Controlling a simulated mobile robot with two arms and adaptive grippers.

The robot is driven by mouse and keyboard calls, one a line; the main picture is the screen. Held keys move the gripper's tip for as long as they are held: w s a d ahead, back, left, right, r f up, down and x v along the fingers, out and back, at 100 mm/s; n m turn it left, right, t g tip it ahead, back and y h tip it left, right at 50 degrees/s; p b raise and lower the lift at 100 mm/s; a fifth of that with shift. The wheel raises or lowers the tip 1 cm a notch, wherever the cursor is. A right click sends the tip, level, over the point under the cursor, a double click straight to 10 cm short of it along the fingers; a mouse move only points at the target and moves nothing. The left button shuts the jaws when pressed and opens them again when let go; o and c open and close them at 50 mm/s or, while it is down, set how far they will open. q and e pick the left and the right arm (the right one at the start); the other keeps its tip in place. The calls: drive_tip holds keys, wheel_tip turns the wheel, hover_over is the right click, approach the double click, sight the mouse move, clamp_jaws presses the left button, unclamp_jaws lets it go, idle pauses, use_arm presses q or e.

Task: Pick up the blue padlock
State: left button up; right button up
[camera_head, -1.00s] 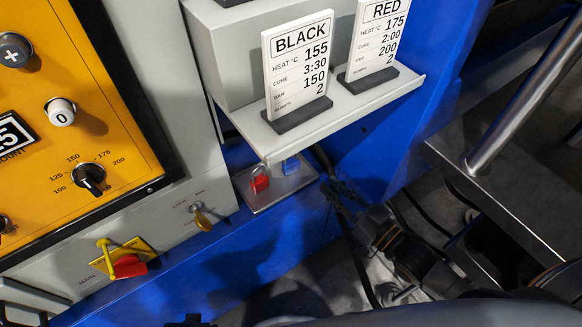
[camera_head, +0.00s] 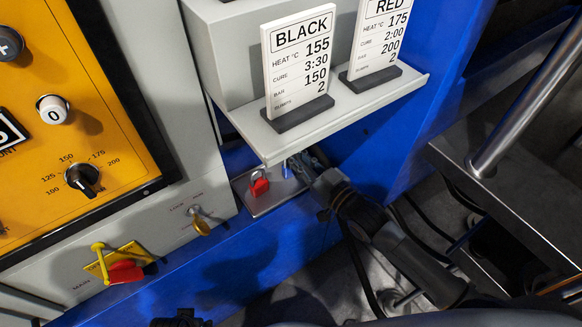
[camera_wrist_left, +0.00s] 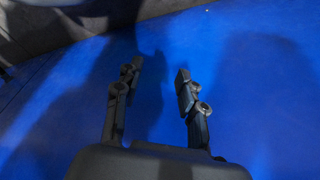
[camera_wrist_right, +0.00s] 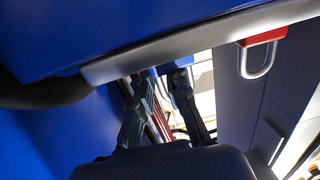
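The blue padlock (camera_head: 287,170) sits on a small grey ledge (camera_head: 262,203) under the card shelf, mostly covered by my right gripper in the head view. My right gripper (camera_head: 308,163) comes in from the right at the ledge's right end. In the right wrist view its fingers (camera_wrist_right: 155,82) are apart, with the blue padlock (camera_wrist_right: 165,68) at or between the fingertips; contact cannot be told. The red padlock (camera_head: 259,184) is on the ledge to the left, and also shows in the right wrist view (camera_wrist_right: 263,38). My left gripper (camera_wrist_left: 156,72) is open and empty before a blue surface.
The grey shelf (camera_head: 345,112) with the BLACK card (camera_head: 299,62) and RED card (camera_head: 383,38) overhangs the ledge. A metal rail (camera_head: 525,90) stands at right.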

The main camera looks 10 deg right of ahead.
drive_tip(key=shift+w, duration=0.1)
drive_tip(key=shift+c, duration=0.2)
clamp_jaws()
use_arm(q)
drive_tip(key=shift+r, duration=0.1)
use_arm(e)
drive_tip(key=shift+r, duration=0.15)
drive_tip(key=shift+r, duration=0.2)
use_arm(q)
drive_tip(key=s+f+p, duration=0.2)
drive_tip(key=s+f, duration=0.2)
drive_tip(key=f, duration=0.3)
drive_tip(key=shift+s+a+f+g+p, duration=0.25)
drive_tip(key=shift+a+f+g+p, duration=0.05)
drive_tip(key=shift+f+p, duration=0.1)
use_arm(e)
drive_tip(key=shift+r, duration=4.7)
